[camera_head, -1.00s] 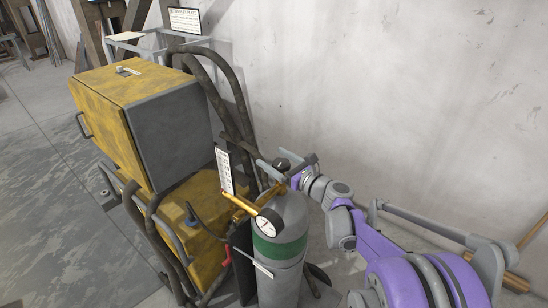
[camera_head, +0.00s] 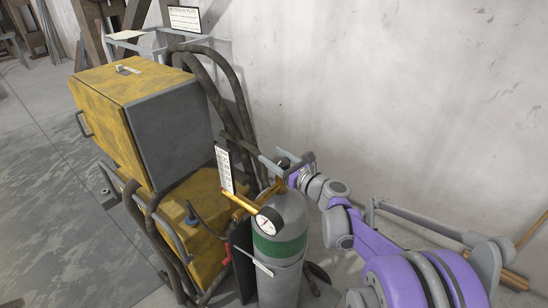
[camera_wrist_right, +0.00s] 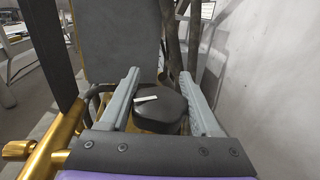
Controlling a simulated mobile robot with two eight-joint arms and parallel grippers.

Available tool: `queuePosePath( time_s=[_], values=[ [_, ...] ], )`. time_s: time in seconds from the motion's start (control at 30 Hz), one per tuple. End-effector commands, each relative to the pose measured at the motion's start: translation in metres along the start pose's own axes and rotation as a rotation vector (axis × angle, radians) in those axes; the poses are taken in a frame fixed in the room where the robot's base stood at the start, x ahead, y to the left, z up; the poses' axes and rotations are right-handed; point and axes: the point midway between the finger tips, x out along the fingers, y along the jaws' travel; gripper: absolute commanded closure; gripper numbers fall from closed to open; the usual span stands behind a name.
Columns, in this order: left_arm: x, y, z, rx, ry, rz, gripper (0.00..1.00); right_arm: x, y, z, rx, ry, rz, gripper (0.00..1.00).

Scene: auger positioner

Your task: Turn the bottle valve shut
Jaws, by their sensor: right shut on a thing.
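The gas bottle (camera_head: 290,215) is a grey cylinder with a green band, standing upright beside the yellow machine. Its valve knob (camera_wrist_right: 160,112) is black with a white mark on top and sits between the two grey fingers in the right wrist view. In the head view the knob (camera_head: 283,161) is small and partly hidden by my gripper. My right gripper (camera_head: 280,160) reaches in from the right over the bottle's top and is shut on the knob. My left gripper is not in view.
A brass regulator with a round white gauge (camera_head: 268,222) sticks out at the bottle's front left. The yellow machine (camera_head: 135,115) with a dark side panel and black hoses (camera_head: 237,100) stands to the left. A pale wall (camera_head: 400,80) rises close behind.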

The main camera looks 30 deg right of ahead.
Motion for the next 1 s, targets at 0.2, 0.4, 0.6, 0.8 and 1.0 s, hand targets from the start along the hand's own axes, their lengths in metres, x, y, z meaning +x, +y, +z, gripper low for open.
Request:
queuePosePath(
  time_s=[0.2,0.4,0.6,0.8,1.0],
  values=[
    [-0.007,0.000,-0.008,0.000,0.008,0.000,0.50,0.001,-0.003,0.003,0.000,-0.004,-0.151,0.92],
    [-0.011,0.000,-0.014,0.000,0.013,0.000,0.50,-0.001,-0.006,0.002,0.001,-0.002,-0.238,0.92],
    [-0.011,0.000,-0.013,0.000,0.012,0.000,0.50,-0.001,-0.007,0.000,0.000,0.001,-0.246,0.92],
    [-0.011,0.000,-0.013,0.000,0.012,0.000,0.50,-0.001,-0.007,0.000,0.000,0.001,-0.246,0.20],
    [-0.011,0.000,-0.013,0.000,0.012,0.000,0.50,-0.001,-0.007,0.000,0.000,0.001,-0.245,0.07]
  ],
)
